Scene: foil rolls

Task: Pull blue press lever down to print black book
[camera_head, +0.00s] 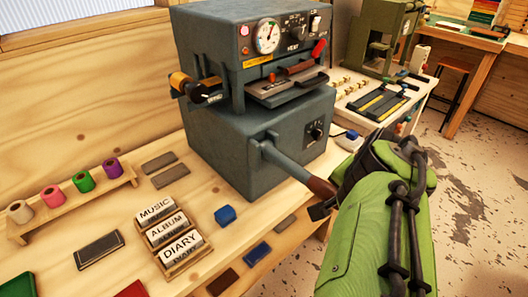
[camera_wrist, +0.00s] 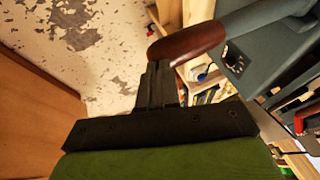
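The grey-blue press (camera_head: 255,130) stands on the wooden table. Its blue-grey lever (camera_head: 285,162) slants down and right from the front, ending in a brown handle (camera_head: 321,187). The handle is also large in the wrist view (camera_wrist: 187,44). My gripper (camera_head: 318,210) is right at the handle's end; its dark fingers (camera_wrist: 155,72) are close together, with their tips against or just beside the handle. I cannot tell if they touch it. A dark flat book (camera_head: 97,250) lies on the table at left. A dark tray (camera_head: 287,86) sits in the press opening; its contents are unclear.
A rack of MUSIC, ALBUM and DIARY plates (camera_head: 176,238) and a blue block (camera_head: 225,215) stand in front of the press. Foil rolls (camera_head: 83,181) sit on a wooden stand at left. A side bench (camera_head: 350,105) with tools is behind, right.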

